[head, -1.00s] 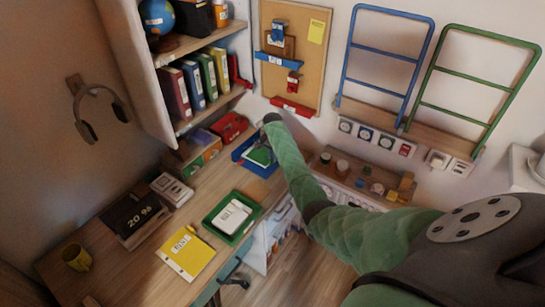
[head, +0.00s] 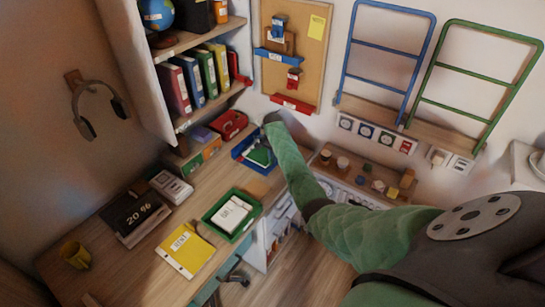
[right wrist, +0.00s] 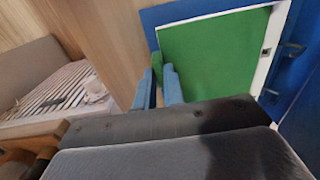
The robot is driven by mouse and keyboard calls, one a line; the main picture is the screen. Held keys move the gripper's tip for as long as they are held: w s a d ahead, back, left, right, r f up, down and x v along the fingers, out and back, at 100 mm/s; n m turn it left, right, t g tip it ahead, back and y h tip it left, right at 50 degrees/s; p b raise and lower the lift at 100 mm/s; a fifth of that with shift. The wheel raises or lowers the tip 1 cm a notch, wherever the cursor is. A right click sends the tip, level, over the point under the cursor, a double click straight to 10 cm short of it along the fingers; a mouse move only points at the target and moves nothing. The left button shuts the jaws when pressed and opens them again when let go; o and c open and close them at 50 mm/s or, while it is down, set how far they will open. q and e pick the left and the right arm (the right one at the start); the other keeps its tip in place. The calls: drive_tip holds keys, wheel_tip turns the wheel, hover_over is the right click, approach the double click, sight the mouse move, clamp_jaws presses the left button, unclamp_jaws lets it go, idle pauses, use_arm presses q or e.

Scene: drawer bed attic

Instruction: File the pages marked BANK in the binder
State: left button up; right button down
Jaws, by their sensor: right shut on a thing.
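A yellow sheet or folder (head: 185,249) with dark lettering lies flat on the desk; I cannot read the lettering surely. White pages (head: 231,215) with small print lie in a green tray (head: 244,234). Several binders stand on the wall shelf, among them a red one (head: 174,89), a blue one (head: 192,82) and a green one (head: 207,74). My right gripper (right wrist: 157,88) is at the blue tray (head: 239,153), shut on a green thing (right wrist: 157,62). A green sheet or cover with a white border (right wrist: 210,55) lies in that tray. My left gripper is not in view.
A dark board reading 20 % (head: 133,216), a yellow mug (head: 75,255) and a white device (head: 171,187) stand on the desk's left. A red object (head: 229,125) stands behind the blue tray. Headphones (head: 97,104) hang on the wall.

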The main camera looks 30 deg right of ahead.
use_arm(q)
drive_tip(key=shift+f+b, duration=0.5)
use_arm(e)
drive_tip(key=shift+f, duration=1.1)
drive_tip(key=c, duration=1.4)
unclamp_jaws()
drive_tip(key=shift+r, duration=0.15)
wheel_tip(320, 180, up, 6)
drive_tip(key=b, duration=0.2)
drive_tip(key=shift+b, duration=0.35)
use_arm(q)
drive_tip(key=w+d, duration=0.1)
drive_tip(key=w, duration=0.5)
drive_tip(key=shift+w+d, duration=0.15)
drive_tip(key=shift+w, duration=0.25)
use_arm(e)
drive_tip(key=shift+r, duration=0.75)
